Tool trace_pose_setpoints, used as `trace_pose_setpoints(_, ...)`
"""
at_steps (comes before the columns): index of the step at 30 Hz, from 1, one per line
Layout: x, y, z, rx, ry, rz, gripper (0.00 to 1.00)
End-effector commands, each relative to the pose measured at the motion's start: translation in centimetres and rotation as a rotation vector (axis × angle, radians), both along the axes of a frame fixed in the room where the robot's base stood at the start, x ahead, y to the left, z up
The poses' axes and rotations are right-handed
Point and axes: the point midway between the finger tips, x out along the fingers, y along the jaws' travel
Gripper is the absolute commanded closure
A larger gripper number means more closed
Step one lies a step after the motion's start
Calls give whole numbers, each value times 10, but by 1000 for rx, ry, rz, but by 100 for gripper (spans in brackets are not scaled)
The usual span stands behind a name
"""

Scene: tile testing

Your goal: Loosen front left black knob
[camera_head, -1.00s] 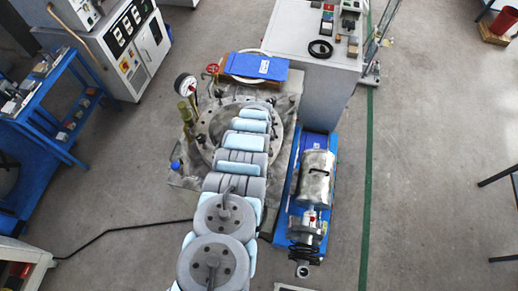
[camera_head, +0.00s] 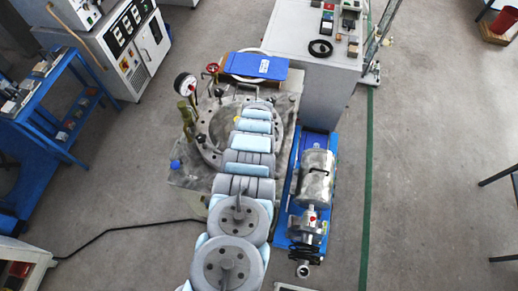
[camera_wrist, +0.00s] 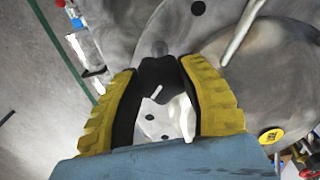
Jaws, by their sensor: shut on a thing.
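A black lobed knob (camera_wrist: 158,75) sits between the yellow-padded fingers of my gripper (camera_wrist: 158,72) in the wrist view. The fingers are shut on it, one on each side, and hide part of its edges. It stands by the grey metal ring of the tile-testing vessel (camera_head: 206,150). Which of the knobs this is, I cannot tell from the views. In the head view my arm covers the gripper and the gripped knob. Another black knob (camera_head: 198,139) shows at the left of the ring.
A pressure gauge (camera_head: 185,83) and a red valve wheel (camera_head: 212,68) stand at the vessel's back left. A motor (camera_head: 316,178) on a blue base stands to the right.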

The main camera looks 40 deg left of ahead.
Motion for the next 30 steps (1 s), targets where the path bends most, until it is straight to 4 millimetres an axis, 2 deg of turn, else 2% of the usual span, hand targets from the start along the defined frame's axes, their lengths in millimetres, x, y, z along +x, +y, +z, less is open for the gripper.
trace_pose_setpoints(1, 0, 0, -1, 1, -1, 0, 56)
trace_pose_setpoints(4, 0, 0, -1, 0, 0, 0, 27)
trace_pose_setpoints(17, 0, 1, 2, 1, 1, 0, 27)
trace_pose_setpoints(30, 0, 0, 24, -1, 3, -2, 27)
